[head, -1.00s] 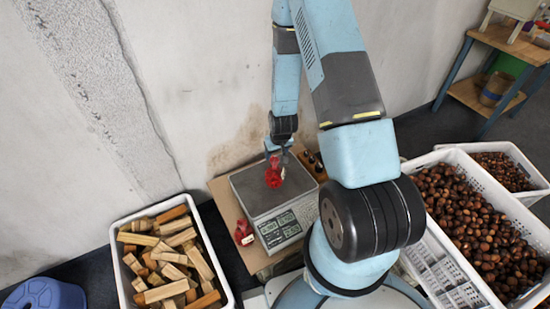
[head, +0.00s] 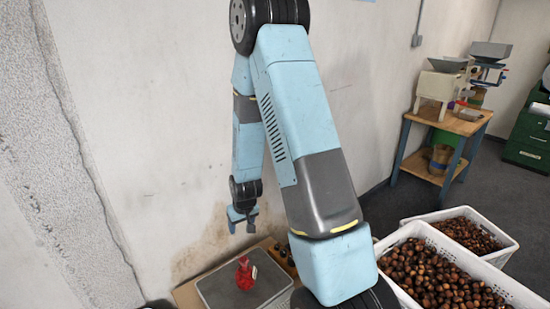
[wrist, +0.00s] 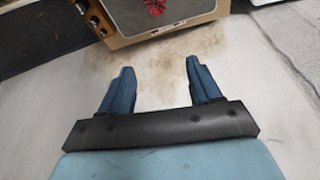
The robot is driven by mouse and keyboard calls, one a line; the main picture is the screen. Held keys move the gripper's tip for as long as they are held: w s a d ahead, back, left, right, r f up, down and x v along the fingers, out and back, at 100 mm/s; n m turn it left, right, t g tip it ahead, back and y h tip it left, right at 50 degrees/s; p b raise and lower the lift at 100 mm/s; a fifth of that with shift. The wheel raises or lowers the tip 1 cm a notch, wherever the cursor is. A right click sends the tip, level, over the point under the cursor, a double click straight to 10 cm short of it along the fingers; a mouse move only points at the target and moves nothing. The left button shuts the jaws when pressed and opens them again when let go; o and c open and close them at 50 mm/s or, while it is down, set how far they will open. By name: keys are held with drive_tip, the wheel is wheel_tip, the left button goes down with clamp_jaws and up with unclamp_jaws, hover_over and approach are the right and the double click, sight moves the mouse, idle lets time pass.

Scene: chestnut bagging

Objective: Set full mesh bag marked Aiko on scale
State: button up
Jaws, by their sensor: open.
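A red mesh bag (head: 245,273) with a pale tag sits upright on the metal plate of the scale (head: 215,288). The writing on the tag is too small to read. The scale's front and display are outside the head view. My gripper (head: 242,228) is open and empty above the bag, apart from it. In the wrist view the two blue fingers (wrist: 160,68) are spread with nothing between them. The red bag (wrist: 153,5) shows at the top edge there, on the scale plate (wrist: 188,8).
The scale stands on a wooden table (head: 187,295) against the stained wall. Several small dark items (head: 283,254) stand beside it. White crates of chestnuts (head: 408,228) are at the right. A wooden bench (head: 455,122) with a machine stands farther back.

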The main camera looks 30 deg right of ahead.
drive_tip(key=s+r+t, duration=0.1)
drive_tip(key=s+r, duration=0.3)
drive_tip(key=r, duration=0.8)
drive_tip(key=s+r, duration=0.3)
drive_tip(key=r, duration=1)
drive_tip(key=s+r, duration=0.7)
drive_tip(key=s, duration=0.2)
drive_tip(key=s+r+t, duration=0.1)
drive_tip(key=s+r, duration=0.5)
drive_tip(key=s, duration=0.3)
drive_tip(key=shift+s+r+m, duration=0.35)
drive_tip(key=shift+s+m, duration=0.05)
